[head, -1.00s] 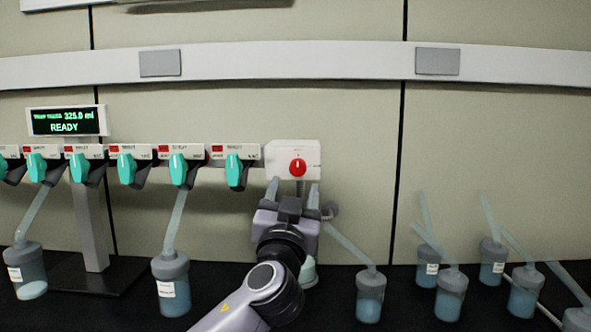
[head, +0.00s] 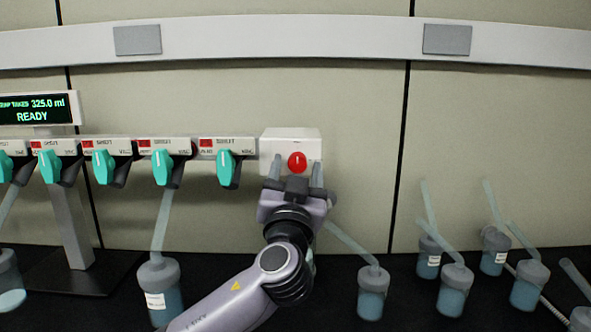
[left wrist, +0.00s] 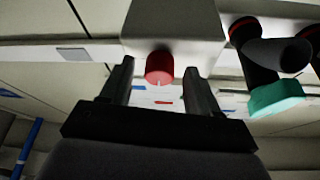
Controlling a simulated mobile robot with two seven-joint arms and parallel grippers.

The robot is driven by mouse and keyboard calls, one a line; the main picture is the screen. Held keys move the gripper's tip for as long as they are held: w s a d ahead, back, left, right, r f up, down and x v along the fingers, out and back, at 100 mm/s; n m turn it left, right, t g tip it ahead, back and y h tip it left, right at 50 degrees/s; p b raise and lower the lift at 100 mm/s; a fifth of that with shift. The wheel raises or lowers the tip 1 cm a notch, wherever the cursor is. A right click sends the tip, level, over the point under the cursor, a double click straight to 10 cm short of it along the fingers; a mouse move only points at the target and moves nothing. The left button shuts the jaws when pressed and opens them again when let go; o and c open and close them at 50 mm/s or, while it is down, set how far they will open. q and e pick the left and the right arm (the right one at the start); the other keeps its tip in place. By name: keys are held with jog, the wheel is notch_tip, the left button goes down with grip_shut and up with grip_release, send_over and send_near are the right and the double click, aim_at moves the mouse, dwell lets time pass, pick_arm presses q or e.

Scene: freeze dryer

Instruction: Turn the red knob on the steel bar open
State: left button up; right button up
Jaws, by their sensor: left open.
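The red knob (head: 297,162) sits on the front of a white box (head: 308,141) at the right end of the steel bar (head: 250,147). My left gripper (head: 296,172) is open, with one finger on each side of the knob as seen in the head view. In the left wrist view the red knob (left wrist: 159,68) shows between the tips of the open left gripper (left wrist: 159,75), with a gap on both sides. I cannot tell how deep the fingers reach around it. My right gripper is not in view.
Several teal-handled valves (head: 226,167) line the bar to the left. A display (head: 36,109) reads READY.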

pick_arm(q)
jog(key=c, duration=1)
jog(key=shift+c, duration=0.2)
jog(key=shift+m, duration=0.6)
jog(key=m+h, duration=0.1)
jog(key=m+p, duration=0.1)
jog(key=shift+a+r+m+g+h, duration=0.15)
jog(key=shift+r+m+g+h, duration=0.05)
jog(key=shift+m+g+h, duration=0.2)
jog(key=m+h+p, duration=0.1)
jog(key=m, duration=0.1)
jog(key=m+g+h+p, duration=0.1)
jog(key=m, duration=0.2)
jog(key=shift+a+r+p, duration=0.15)
jog(key=shift+p, duration=0.15)
jog(key=shift+m+g+h, duration=0.3)
jog(key=shift+m+g, duration=0.1)
jog(key=shift+m, duration=0.6)
jog(key=m, duration=0.2)
jog(key=m+g, duration=0.1)
jog(key=m, duration=0.1)
jog(key=shift+a+r+g+h, duration=0.15)
jog(key=shift+g+h, duration=0.15)
jog(key=m+g, duration=0.1)
jog(key=m, duration=0.2)
jog(key=m+g, duration=0.1)
jog(key=m, duration=0.1)
jog(key=shift+r+m, duration=0.2)
jog(key=shift+m, duration=0.2)
